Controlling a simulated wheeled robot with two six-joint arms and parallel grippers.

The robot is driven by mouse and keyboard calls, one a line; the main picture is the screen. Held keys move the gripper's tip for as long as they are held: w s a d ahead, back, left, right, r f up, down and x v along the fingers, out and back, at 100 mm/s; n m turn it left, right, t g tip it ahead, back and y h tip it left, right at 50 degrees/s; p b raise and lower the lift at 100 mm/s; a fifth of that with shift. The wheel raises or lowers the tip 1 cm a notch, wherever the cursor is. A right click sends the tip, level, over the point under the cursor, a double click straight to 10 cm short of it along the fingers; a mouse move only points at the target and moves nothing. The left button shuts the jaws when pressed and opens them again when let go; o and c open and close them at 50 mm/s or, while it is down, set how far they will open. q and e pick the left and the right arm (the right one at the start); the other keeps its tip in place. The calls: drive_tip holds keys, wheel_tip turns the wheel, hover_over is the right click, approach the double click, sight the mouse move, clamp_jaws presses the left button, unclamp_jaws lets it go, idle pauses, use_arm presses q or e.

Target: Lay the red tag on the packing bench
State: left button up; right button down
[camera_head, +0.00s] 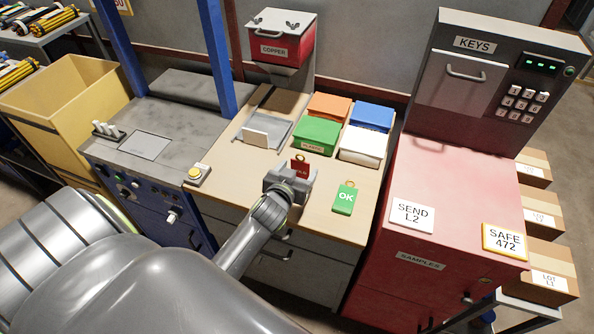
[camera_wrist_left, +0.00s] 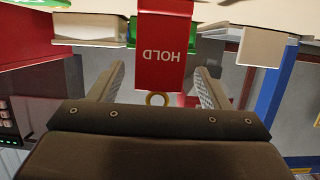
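The red tag (camera_head: 299,168), marked HOLD with a ring at one end, shows just beyond my left gripper (camera_head: 290,184) over the wooden-topped bench (camera_head: 309,226). The gripper hides part of it. In the left wrist view the red tag (camera_wrist_left: 165,50) appears upside down, its ring between the fingertips. The fingers of my left gripper (camera_wrist_left: 158,85) stand apart, with visible gaps on both sides of the tag. I cannot tell whether the tag rests on the bench. My right gripper is in neither view.
A green OK tag (camera_head: 344,198) lies right of the gripper. Orange (camera_head: 330,107), blue (camera_head: 371,116), green (camera_head: 317,134) and white (camera_head: 363,145) boxes stand behind. A red cabinet (camera_head: 455,187) is on the right, a grey-topped station (camera_head: 180,122) on the left. The bench front is mostly clear.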

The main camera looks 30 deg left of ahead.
use_arm(q)
drive_tip(key=shift+r, duration=0.15)
drive_tip(key=v, duration=1.2)
idle(0.4)
